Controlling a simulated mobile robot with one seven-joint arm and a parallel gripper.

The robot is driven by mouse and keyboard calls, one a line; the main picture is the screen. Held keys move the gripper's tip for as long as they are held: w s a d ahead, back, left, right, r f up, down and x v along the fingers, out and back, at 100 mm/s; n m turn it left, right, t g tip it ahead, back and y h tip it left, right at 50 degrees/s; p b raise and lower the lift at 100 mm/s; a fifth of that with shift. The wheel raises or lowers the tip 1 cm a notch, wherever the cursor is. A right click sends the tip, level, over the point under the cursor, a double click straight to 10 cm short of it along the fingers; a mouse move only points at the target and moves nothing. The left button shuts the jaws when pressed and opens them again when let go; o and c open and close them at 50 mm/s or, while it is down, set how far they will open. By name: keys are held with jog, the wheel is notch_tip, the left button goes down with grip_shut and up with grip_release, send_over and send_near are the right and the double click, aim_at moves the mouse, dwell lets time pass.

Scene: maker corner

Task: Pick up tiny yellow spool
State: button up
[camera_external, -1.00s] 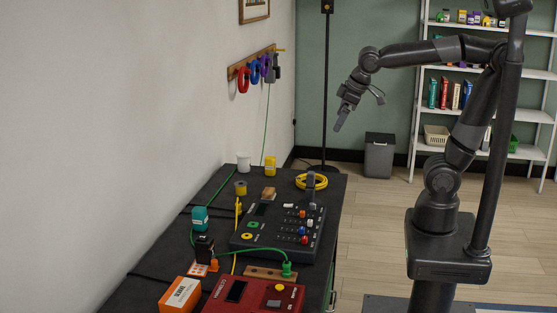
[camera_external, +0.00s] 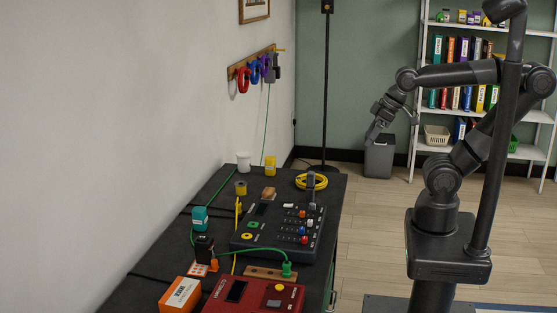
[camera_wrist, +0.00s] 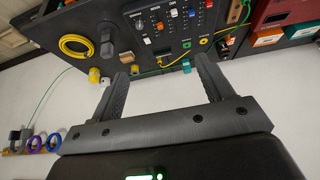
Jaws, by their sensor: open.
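The tiny yellow spool (camera_external: 240,188) stands on the dark bench near its wall side, behind the black control panel. It also shows in the wrist view (camera_wrist: 134,69), partly hidden close to the left finger. My gripper (camera_external: 392,129) is open and empty, in the air to the right of the bench and well apart from the spool. In the wrist view the two fingers of my gripper (camera_wrist: 160,66) are spread, with nothing between them.
A taller yellow container (camera_external: 270,166), a white cup (camera_external: 243,161) and a coiled yellow cable (camera_external: 311,181) stand near the spool. A green cable runs along the wall side.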

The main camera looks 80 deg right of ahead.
jog(key=shift+w, duration=0.1)
jog(key=shift+c, duration=0.5)
jog(key=g, duration=0.1)
send_over(242, 184)
jog(key=s, duration=0.4)
notch_tip(242, 184, down, 24)
jog(key=shift+n, duration=0.4)
jog(key=x, duration=0.5)
jog(key=shift+w+a+f, duration=0.15)
jog(key=shift+w+f, duration=0.05)
jog(key=shift+d+x, duration=0.15)
jog(key=shift+x, duration=1.35)
jog(key=shift+d+x, duration=0.15)
jog(key=shift+x, duration=1.4)
jog(key=shift+s, duration=0.1)
